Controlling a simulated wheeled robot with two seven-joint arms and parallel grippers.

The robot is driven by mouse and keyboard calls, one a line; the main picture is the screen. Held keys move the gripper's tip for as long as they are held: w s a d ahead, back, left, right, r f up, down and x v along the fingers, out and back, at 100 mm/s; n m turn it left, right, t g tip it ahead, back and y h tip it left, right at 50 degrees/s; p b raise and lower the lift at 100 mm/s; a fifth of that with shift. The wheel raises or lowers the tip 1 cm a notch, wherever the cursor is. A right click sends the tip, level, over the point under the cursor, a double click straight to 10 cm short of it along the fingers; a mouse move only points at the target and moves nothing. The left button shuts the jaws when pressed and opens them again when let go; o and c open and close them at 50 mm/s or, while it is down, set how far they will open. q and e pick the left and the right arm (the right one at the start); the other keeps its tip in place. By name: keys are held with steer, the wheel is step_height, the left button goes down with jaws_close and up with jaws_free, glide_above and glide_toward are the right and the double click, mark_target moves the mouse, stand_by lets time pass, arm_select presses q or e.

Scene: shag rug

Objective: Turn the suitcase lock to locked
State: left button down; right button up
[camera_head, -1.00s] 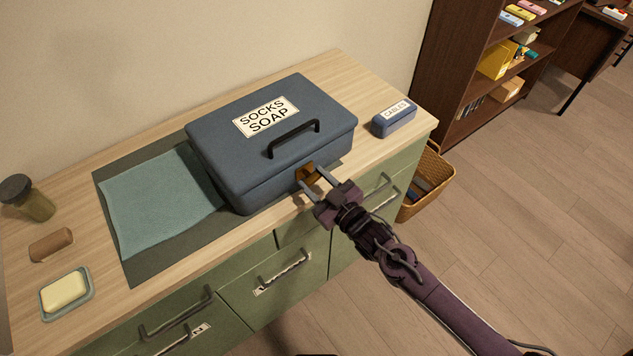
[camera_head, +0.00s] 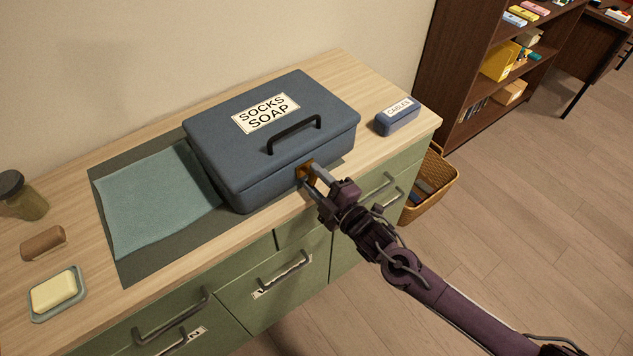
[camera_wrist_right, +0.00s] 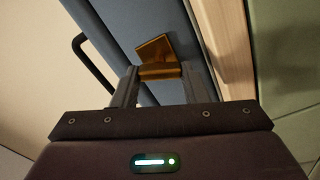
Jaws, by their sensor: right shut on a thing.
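A closed blue suitcase (camera_head: 220,150) with a black handle (camera_head: 294,133) and a label reading "SOCKS SOAP" lies on a grey mat on the wooden counter. Its brass lock (camera_head: 303,170) is on the front face, below the handle. My right gripper (camera_head: 314,178) reaches in from the lower right and is shut on the lock. In the right wrist view the brass lock (camera_wrist_right: 157,55) sits at the fingertips of the gripper (camera_wrist_right: 160,80), with a flat plate showing beyond them. The fingers partly cover the lock in the head view. My left gripper is not in view.
A teal cloth (camera_head: 155,200) lies left of the suitcase on the mat (camera_head: 125,265). A soap dish (camera_head: 38,313), a brown roll (camera_head: 43,243) and a jar (camera_head: 24,197) stand at the left. A "CABLES" case (camera_head: 397,118) is at the right. Drawer handles (camera_head: 280,272) project below the counter.

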steer(key=shift+f+n+b, duration=0.2)
steer(key=shift+n+b, duration=0.3)
steer(key=shift+n, duration=1.7)
steer(key=o, duration=1)
steer(key=shift+r, duration=0.1)
steer(key=shift+s+d, duration=0.25)
steer(key=shift+s, duration=0.1)
steer(key=b+v, duration=0.1)
steer(key=v, duration=0.6)
